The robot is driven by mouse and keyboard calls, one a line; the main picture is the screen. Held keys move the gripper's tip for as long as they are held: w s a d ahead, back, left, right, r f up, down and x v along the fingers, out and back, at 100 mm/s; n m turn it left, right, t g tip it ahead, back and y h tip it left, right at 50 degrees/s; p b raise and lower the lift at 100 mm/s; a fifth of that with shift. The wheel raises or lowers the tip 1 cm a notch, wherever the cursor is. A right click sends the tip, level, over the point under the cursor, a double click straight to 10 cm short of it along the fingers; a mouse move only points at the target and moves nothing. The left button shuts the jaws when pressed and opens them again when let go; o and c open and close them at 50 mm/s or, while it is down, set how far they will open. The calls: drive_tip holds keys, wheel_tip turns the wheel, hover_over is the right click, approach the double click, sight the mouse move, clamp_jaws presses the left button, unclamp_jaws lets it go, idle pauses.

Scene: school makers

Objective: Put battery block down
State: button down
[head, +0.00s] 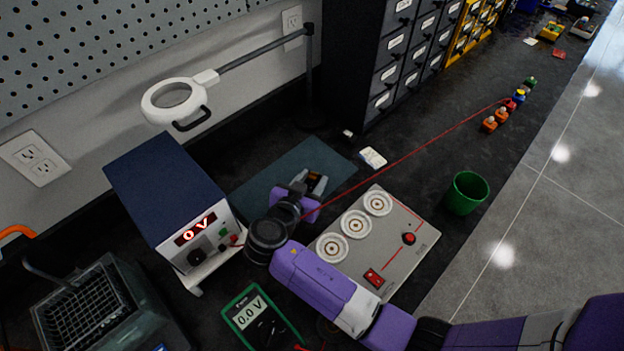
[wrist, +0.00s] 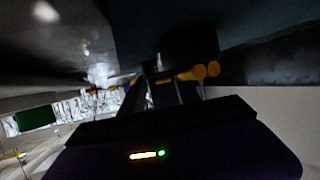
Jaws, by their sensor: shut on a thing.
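My gripper (head: 313,182) is over the right part of the dark blue-green mat (head: 265,178) in the head view. It is shut on the battery block (head: 312,180), a small dark block with orange-brown parts, mostly hidden by the fingers. In the wrist view, the dark fingers (wrist: 165,88) reach forward, and orange rounded parts (wrist: 200,72) show at their tips, likely the block. I cannot tell whether the block touches the mat or hangs just above it.
A power supply (head: 170,205) reading 0 V stands left of the mat. A grey panel with white dials (head: 405,245) lies to the right, crossed by my arm. A taut red wire (head: 420,150) runs across the bench. A green cup (head: 466,193) stands near the edge.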

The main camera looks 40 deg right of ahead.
drive_tip(key=c, duration=0.9)
unclamp_jaws()
drive_tip(key=shift+r, duration=0.15)
drive_tip(key=b+v, duration=0.1)
drive_tip(key=v, duration=1.1)
drive_tip(key=shift+b, duration=0.4)
